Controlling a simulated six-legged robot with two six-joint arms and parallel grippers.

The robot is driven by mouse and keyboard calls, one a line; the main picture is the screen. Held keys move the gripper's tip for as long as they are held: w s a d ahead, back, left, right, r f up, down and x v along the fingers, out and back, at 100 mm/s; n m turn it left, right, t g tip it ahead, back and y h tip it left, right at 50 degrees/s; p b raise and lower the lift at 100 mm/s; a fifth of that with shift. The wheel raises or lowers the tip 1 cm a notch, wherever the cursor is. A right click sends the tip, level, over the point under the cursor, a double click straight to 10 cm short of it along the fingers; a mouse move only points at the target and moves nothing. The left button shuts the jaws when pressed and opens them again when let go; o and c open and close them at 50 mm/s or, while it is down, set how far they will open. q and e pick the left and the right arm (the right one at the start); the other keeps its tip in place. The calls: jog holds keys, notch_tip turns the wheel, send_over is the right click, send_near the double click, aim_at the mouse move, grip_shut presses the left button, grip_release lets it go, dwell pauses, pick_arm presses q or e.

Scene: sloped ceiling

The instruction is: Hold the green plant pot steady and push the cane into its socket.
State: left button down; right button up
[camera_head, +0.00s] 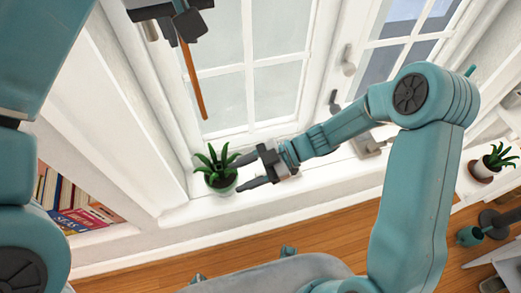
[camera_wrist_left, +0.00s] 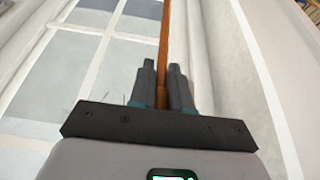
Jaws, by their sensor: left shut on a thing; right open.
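The green plant pot (camera_head: 222,187) stands upright on the white window sill and holds a spiky green plant. My right gripper (camera_head: 237,174) is open at the pot's right side, one finger near the leaves and one near the pot's front. I cannot tell whether the fingers touch it. My left gripper (camera_head: 182,28), at the top of the head view, is shut on the brown cane (camera_head: 196,85). The cane slants down, its lower end above the pot and apart from it. The left wrist view shows the cane (camera_wrist_left: 165,40) between the fingers (camera_wrist_left: 163,70). The socket cannot be made out among the leaves.
The window (camera_head: 240,90) is behind the cane, with handles (camera_head: 349,62) to the right. Books (camera_head: 75,200) fill a shelf at the lower left. Another potted plant (camera_head: 484,168) and a teal watering can (camera_head: 470,236) are at the far right. The sill (camera_head: 285,198) right of the pot is partly clear.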

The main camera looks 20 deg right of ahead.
aim_at(219, 170)
jog(key=w+d, duration=0.1)
jog(key=w+d+m, duration=0.1)
jog(key=w+d, duration=0.1)
jog(key=w+d+f+m, duration=0.1)
jog(key=w, duration=0.1)
jog(key=shift+w+d+t+h, duration=0.15)
jog(key=shift+d+t+h, duration=0.2)
jog(key=shift+t+h, duration=0.05)
jog(key=x, duration=1.1)
jog(key=shift+w, duration=0.1)
grip_shut()
pick_arm(q)
jog(key=shift+w, duration=0.1)
jog(key=shift+f, duration=0.1)
jog(key=shift+n, duration=0.3)
notch_tip(219, 170, down, 13)
jog(key=shift+r, duration=0.1)
